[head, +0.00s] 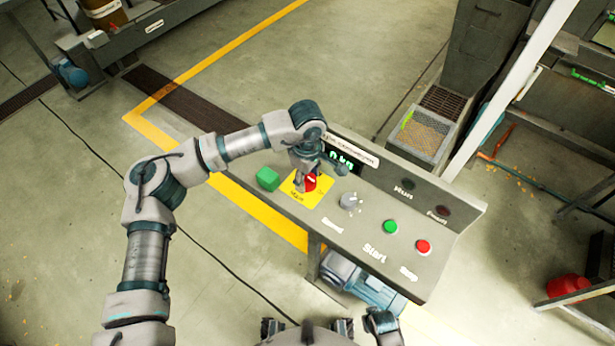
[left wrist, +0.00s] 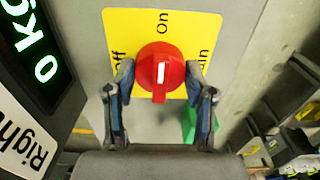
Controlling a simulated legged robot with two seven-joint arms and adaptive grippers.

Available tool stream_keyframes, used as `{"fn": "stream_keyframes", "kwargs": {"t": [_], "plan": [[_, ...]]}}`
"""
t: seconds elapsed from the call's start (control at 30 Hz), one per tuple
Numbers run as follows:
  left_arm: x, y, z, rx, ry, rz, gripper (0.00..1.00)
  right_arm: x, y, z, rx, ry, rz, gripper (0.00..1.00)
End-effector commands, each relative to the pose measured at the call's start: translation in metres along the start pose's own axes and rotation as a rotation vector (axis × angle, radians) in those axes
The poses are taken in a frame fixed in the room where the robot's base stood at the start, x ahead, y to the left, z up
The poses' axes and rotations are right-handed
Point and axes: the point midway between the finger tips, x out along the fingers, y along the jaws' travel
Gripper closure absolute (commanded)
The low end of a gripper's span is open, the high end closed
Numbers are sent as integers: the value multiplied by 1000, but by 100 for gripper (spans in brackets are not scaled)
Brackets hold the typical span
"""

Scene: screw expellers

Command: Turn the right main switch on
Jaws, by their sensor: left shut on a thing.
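The main switch is a red rotary knob (head: 310,184) on a yellow plate (head: 296,201) on the sloped grey console. In the left wrist view the knob (left wrist: 160,70) has a white mark, and its grip bar runs up and down the picture. "On" is printed above it and "Off" to its left. My left gripper (head: 304,172) is over the knob from above, with one finger on each side of it, shut on it. In the head view the gripper hides part of the knob. My right gripper is not in view.
A green block-shaped part (head: 268,179) is left of the plate. A grey selector knob (head: 350,201), a green button (head: 390,227) and a red button (head: 423,246) are to the right. A raised back panel with a lit green display (head: 341,161) stands close behind the gripper.

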Motion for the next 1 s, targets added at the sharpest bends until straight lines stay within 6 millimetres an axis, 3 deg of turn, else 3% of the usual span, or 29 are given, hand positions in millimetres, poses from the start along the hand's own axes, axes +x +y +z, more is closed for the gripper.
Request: {"fn": "stream_keyframes", "kwargs": {"t": [0.53,0.57,0.67,1.0], "plan": [[1,1,-1,26,1,2,81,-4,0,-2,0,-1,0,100],[1,1,-1,26,1,1,43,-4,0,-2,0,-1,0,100],[1,0,-1,26,1,1,20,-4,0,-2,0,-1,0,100],[-2,-1,0,26,1,1,20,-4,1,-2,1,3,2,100]]}}
